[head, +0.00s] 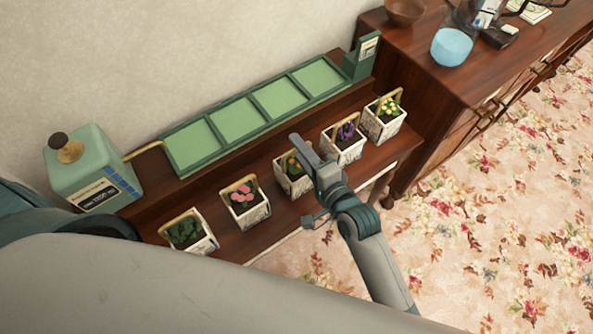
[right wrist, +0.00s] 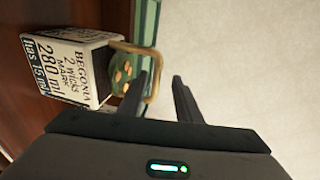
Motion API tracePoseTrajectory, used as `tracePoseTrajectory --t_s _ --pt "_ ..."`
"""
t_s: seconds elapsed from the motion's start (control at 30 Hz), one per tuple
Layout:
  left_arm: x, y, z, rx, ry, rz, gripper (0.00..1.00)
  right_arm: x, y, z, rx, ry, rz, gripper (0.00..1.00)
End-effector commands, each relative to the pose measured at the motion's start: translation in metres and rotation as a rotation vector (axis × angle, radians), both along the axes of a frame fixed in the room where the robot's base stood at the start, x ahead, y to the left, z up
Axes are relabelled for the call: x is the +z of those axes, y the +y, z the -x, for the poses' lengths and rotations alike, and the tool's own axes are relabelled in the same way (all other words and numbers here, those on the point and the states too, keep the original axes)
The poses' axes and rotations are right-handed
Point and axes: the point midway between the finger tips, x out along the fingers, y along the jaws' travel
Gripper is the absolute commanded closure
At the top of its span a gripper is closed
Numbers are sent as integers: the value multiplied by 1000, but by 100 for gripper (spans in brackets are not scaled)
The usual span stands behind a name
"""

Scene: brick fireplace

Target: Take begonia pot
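The begonia pot (head: 291,187) is a white square pot with an orange-flowered plant and a tan loop handle. It stands mid-row on the dark wooden bench, partly hidden by my right gripper (head: 308,155). In the right wrist view, the begonia pot (right wrist: 78,68) is at the left, with a label reading BEGONIA, 2 WICKS and 280 ml. My right gripper (right wrist: 163,80) is open, fingers apart, with nothing held. Its left finger overlaps the handle (right wrist: 154,62) in the picture; I cannot tell if they touch. My left gripper is not in view.
Pots with dark leaves (head: 189,236), pink (head: 246,208), purple (head: 344,149) and yellow (head: 385,124) flowers flank it. A green four-panel tray (head: 249,138) lies behind. A green container (head: 92,168) stands left; a wooden cabinet (head: 440,92) stands right.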

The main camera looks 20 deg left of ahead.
Motion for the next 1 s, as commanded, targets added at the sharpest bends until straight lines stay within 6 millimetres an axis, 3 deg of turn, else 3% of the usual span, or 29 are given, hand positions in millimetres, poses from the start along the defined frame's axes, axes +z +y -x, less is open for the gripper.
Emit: tracePoseTrajectory --t_s 0.27,0.7,1.0 --pt "4 0 0 0 0 0 69 -1 5 -4 0 0 1 69" --pt "19 0 0 0 1 0 69 -15 36 -30 0 0 1 69" --pt "19 0 1 0 1 0 69 -16 38 -32 0 0 0 69"
